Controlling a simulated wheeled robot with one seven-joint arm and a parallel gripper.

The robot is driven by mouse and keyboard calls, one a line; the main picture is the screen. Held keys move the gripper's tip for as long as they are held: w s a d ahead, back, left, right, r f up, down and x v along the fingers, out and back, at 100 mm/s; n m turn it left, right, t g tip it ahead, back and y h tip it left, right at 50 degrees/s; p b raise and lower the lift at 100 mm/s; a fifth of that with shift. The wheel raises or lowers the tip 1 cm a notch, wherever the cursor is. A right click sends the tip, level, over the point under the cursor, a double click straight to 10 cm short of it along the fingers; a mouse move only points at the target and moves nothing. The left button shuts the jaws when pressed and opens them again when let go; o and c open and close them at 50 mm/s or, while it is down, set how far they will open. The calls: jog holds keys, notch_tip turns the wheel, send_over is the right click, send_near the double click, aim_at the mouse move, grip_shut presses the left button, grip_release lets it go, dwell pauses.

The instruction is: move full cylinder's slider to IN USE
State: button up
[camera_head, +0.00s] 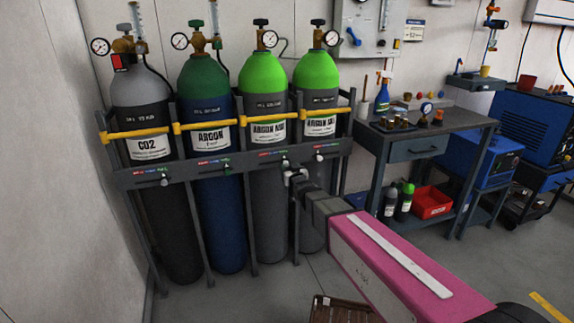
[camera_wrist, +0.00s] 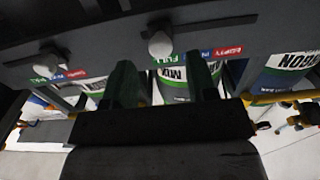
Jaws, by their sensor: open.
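A grey rack bar (camera_head: 186,174) runs across several gas cylinders, with a slider knob and colored label strip per cylinder. The third cylinder, ARGON MIX (camera_head: 268,203), has a bright green top. Its slider knob (camera_wrist: 160,45) stands by the green FULL mark (camera_wrist: 163,58); the blue IN USE mark (camera_wrist: 193,54) and red EMPTY mark (camera_wrist: 228,51) lie to the right in the wrist view. My gripper (camera_head: 292,175) is at this slider. In the wrist view its open fingers (camera_wrist: 163,80) flank the knob; contact cannot be told.
The neighboring slider knob (camera_wrist: 47,62) is close by on the same bar. Yellow restraint bars (camera_head: 205,124) cross the cylinders above. A workbench (camera_head: 432,130) with a red bin (camera_head: 431,203) stands to the right. A brown crate (camera_head: 335,310) is on the floor below my arm.

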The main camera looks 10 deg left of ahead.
aim_at(287, 164)
jog(key=x, duration=0.4)
jog(key=shift+w+a, duration=0.25)
